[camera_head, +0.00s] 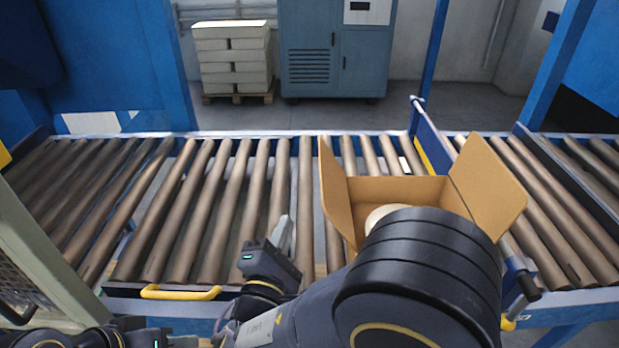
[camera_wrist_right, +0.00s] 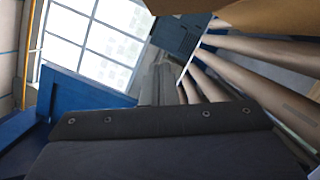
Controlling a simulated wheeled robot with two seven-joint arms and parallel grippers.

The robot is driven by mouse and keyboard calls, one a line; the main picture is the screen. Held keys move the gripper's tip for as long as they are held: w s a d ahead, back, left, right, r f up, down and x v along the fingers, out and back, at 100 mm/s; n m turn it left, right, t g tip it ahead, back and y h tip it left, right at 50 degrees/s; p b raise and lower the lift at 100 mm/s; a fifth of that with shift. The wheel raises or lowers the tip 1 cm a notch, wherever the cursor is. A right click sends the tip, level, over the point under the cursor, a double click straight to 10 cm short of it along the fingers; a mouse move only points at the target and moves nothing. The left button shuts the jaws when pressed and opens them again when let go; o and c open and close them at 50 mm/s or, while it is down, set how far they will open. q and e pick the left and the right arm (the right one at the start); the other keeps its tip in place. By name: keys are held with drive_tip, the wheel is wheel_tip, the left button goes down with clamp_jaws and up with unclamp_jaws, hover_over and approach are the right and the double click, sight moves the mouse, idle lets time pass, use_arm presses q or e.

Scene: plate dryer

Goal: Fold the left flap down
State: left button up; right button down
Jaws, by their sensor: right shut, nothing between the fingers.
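An open cardboard box stands on the roller conveyor, its back inner wall (camera_head: 400,190) in sight. Its left flap (camera_head: 336,185) stands nearly upright. Its right flap (camera_head: 487,180) leans outward. A pale round item (camera_head: 385,213) shows inside. My right arm hides the box's front. My right gripper (camera_head: 284,232) is shut and empty, left of the left flap and apart from it. In the right wrist view, its grey fingers (camera_wrist_right: 157,84) are together, with cardboard (camera_wrist_right: 270,16) at the upper right. My left gripper (camera_head: 183,341) is partly in view at the bottom edge; its jaws are unclear.
Rollers (camera_head: 215,205) left of the box are clear. A blue and yellow guide rail (camera_head: 432,140) stands behind the box. A yellow handle (camera_head: 180,293) is on the conveyor's front edge. A pallet stack (camera_head: 235,60) and a grey-blue cabinet (camera_head: 333,50) stand beyond.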

sight(336, 188)
drive_tip(key=w+d+r+p, duration=0.3)
drive_tip(key=w+d, duration=0.2)
drive_tip(key=w, duration=0.4)
drive_tip(key=shift+w+d, duration=0.15)
drive_tip(key=shift+w, duration=0.25)
drive_tip(key=shift+r, duration=0.1)
